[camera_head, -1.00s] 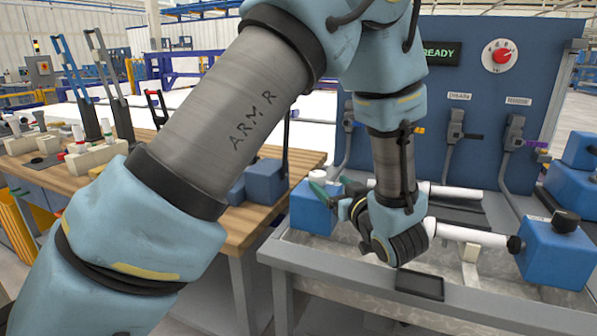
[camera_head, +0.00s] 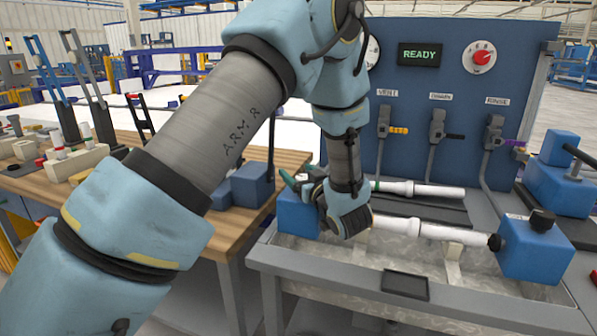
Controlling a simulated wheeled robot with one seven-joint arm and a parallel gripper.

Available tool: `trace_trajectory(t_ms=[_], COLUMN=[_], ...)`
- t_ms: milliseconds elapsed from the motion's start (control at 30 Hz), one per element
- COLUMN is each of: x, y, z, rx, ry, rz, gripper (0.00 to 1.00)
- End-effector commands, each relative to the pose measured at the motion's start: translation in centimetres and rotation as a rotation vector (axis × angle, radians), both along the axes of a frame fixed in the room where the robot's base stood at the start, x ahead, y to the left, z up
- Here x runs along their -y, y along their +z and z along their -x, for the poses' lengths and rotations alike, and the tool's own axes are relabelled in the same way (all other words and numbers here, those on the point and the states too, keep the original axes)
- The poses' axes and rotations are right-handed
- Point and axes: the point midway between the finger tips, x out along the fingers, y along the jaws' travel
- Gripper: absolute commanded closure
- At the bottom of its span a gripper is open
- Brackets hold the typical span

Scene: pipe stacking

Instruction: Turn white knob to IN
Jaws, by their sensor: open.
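A white pipe (camera_head: 430,231) lies across the basin between the left block and the right blue block (camera_head: 537,252), which has a black knob (camera_head: 542,219) on top.
The blue back panel carries a READY display (camera_head: 420,54), a white dial with a red knob (camera_head: 480,57) and several levers. A second white pipe (camera_head: 425,189) lies behind the first. A wooden bench (camera_head: 262,190) with fixtures stands at left. A black tray (camera_head: 405,284) is on the front edge.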

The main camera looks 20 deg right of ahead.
Motion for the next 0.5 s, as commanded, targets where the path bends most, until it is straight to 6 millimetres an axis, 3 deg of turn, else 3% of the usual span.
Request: trace_trajectory(t_ms=[200,500], x=[-0.01,-0.01], y=[-0.02,-0.01], z=[-0.03,-0.01], rx=[0.000,0.000], ry=[0.000,0.000], rz=[0.000,0.000], gripper=[0.17,0.51])
